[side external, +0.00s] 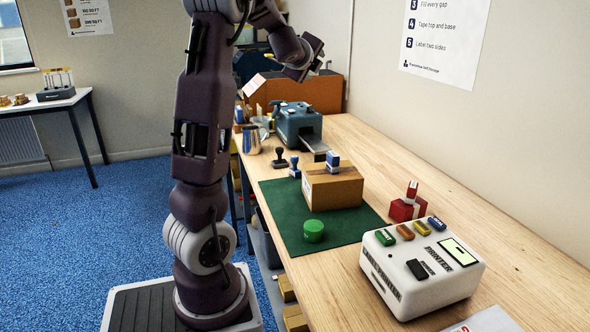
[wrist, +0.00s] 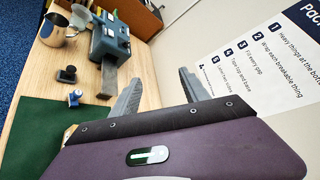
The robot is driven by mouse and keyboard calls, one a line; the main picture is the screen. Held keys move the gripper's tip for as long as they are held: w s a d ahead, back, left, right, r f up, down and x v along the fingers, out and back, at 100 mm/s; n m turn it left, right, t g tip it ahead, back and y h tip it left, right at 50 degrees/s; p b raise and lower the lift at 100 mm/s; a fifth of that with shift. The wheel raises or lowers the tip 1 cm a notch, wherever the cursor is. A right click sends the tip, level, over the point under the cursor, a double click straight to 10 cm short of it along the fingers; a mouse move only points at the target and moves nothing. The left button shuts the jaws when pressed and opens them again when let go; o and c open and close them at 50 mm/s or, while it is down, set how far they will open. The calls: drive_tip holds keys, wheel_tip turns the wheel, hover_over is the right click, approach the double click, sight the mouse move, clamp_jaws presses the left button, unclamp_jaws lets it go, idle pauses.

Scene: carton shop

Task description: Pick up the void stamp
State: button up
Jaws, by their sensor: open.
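No lettering marks any stamp clearly as the void stamp. A black-handled stamp (side external: 279,159) stands at the mat's far edge, with a small blue stamp (side external: 295,168) beside it. Another blue-and-white stamp (side external: 332,161) is on the carton (side external: 332,188). A red-and-white stamp (side external: 411,192) rests on a red block (side external: 402,211). The wrist view also shows the black stamp (wrist: 67,74) and small blue stamp (wrist: 75,97). My gripper (side external: 312,62) is high above the far bench, apart from all stamps; its open, empty fingers show in the wrist view (wrist: 158,93).
The carton stands on a green mat (side external: 290,222) with a green round object (side external: 313,231). A blue-grey machine (side external: 298,122) and metal cups (side external: 252,140) stand beyond. A white label printer (side external: 424,270) is nearer. Bare bench lies along the wall.

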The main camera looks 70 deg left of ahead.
drive_tip(key=s+a+f+m, duration=0.1)
drive_tip(key=a+f+m, duration=0.3)
drive_tip(key=a+m, duration=0.3)
drive_tip(key=m+h, duration=0.2)
drive_tip(key=m, duration=0.2)
hover_over(293, 158)
drive_tip(key=s+d, duration=0.2)
wheel_tip(293, 158, down, 6)
drive_tip(key=f, duration=2.2)
drive_tip(key=shift+w+f, duration=0.2)
drive_tip(key=shift+f, duration=0.15)
drive_tip(key=x, duration=0.7)
drive_tip(key=shift+d+f, duration=0.1)
drive_tip(key=shift+f, duration=0.25)
drive_tip(key=shift+w+f, duration=0.1)
clamp_jaws()
